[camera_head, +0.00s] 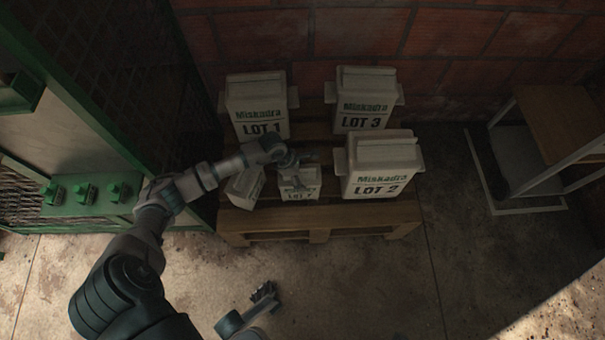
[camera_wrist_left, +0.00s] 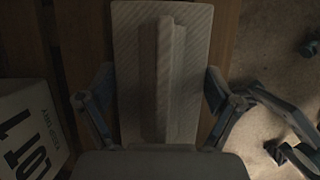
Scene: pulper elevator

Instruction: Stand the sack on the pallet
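A pale sack (camera_head: 298,192) with a partly legible LOT label sits at the front of the pallet (camera_head: 320,232), below my left gripper (camera_head: 293,160). In the left wrist view the sack (camera_wrist_left: 140,70) is seen from above, its raised ridge along the middle. The fingers of my left gripper (camera_wrist_left: 160,95) lie spread along its two sides; I cannot tell whether they press on it.
Sacks LOT 1 (camera_head: 257,110) and LOT 3 (camera_head: 364,105) stand at the back of the pallet, LOT 2 (camera_head: 380,165) at front right. A green machine (camera_head: 90,190) stands left, a wooden-topped stand (camera_head: 560,120) right. Floor in front is clear.

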